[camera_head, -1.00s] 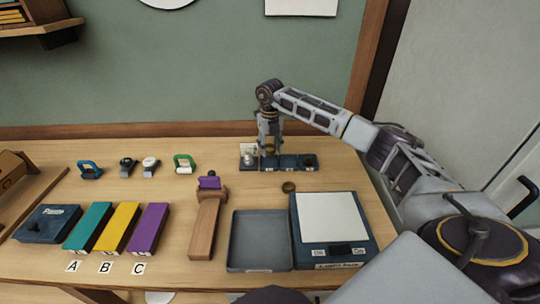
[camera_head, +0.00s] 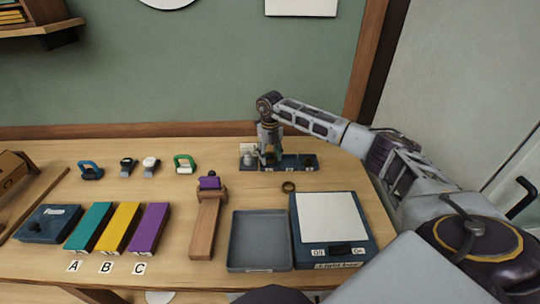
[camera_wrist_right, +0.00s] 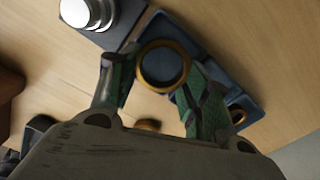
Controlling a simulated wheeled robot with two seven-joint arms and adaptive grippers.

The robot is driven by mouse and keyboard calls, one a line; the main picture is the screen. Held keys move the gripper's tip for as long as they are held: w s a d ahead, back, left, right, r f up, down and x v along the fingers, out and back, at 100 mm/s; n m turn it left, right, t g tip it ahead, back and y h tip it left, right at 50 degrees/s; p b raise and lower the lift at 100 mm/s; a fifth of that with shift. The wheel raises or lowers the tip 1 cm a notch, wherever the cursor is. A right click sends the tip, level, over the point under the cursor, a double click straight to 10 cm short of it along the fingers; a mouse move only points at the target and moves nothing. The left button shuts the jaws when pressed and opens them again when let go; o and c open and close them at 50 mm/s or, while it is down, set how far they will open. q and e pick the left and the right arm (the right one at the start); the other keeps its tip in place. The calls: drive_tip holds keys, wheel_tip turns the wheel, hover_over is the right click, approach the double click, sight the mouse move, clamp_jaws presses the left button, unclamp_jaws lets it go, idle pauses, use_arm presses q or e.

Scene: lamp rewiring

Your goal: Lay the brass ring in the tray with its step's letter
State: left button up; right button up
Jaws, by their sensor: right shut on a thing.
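My right gripper (camera_head: 270,155) is over the dark blue compartmented strip (camera_head: 290,162) at the back of the table. In the right wrist view, its green-padded fingers (camera_wrist_right: 160,78) are shut on the brass ring (camera_wrist_right: 163,65), which sits at the fingertips with its opening facing the camera. In the head view the held ring is too small to make out. The strip carries small white labels, which I cannot read. A second small ring (camera_wrist_right: 238,115) shows at the strip's end in the wrist view. My left gripper is not in view.
A silver round part (camera_wrist_right: 82,12) stands beside the strip. Another ring (camera_head: 289,187) lies on the table.

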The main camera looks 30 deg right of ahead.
drive_tip(key=shift+f, duration=0.6)
idle(0.3)
drive_tip(key=o, duration=1)
drive_tip(key=shift+o, duration=0.2)
drive_tip(key=shift+r, duration=0.2)
